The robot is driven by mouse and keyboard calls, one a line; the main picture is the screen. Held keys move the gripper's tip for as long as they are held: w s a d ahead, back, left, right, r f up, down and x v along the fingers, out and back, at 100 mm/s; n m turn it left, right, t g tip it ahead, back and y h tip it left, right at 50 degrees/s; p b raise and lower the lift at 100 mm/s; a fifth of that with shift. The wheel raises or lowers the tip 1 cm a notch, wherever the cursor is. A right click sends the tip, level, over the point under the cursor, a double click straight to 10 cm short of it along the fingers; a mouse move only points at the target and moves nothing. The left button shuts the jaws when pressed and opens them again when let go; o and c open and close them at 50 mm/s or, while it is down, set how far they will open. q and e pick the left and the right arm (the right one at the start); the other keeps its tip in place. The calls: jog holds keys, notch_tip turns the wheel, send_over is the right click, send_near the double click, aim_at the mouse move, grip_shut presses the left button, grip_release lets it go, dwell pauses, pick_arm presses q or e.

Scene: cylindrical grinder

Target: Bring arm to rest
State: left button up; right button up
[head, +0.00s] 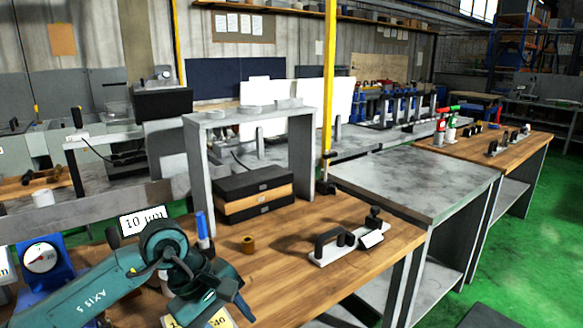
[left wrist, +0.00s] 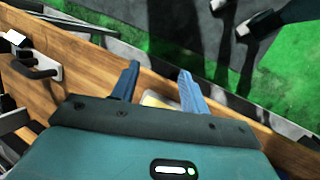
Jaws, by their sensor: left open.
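My left arm comes in from the lower left in the head view, teal, with its gripper (head: 240,293) over the front edge of the wooden bench (head: 300,275). In the left wrist view the left gripper (left wrist: 160,85) has its two blue fingers apart, with nothing held between them. A pale, yellow-edged card (left wrist: 155,101) shows behind the fingers, partly hidden by the gripper body. The same area shows a yellow-edged card (head: 218,318) under the gripper in the head view. My right gripper is in neither view.
A grey table (head: 420,180) stands right. Green floor (head: 530,230) is open beyond.

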pick_arm(q)
jog(key=s+d+r+n+g+h+p, duration=0.1)
jog(key=s+d+r+n+h, duration=0.25)
jog(key=d+n+h, duration=0.3)
jog(key=s+d+r+n+h, duration=0.2)
jog(key=s+d+n+h, duration=0.3)
jog(key=d+n+h, duration=0.15)
jog(key=w+a+f+n+t+y, duration=0.1)
jog(key=a+f+n+t+y, duration=0.15)
jog(key=n+t, duration=0.55)
jog(key=w+a+f+n+t+y+p, duration=0.1)
jog(key=w+a+n+t+y, duration=0.2)
jog(key=n, duration=0.9)
jog(key=a+f+n+t+y, duration=0.15)
jog(key=a+n+t, duration=0.35)
jog(key=n, duration=0.6)
jog(key=s+a+f+n+g+y, duration=0.2)
jog(key=s+a+f+n+y, duration=0.1)
jog(key=s+f+n, duration=0.3)
jog(key=s+a+f+n+g+y, duration=0.3)
jog(key=s+f+n, duration=0.3)
jog(key=f+n, duration=0.4)
notch_tip(320, 180, down, 3)
jog(key=shift+a+f+y+p, duration=0.15)
jog(key=shift+a+y+p, duration=0.25)
jog(key=shift+y, duration=0.4)
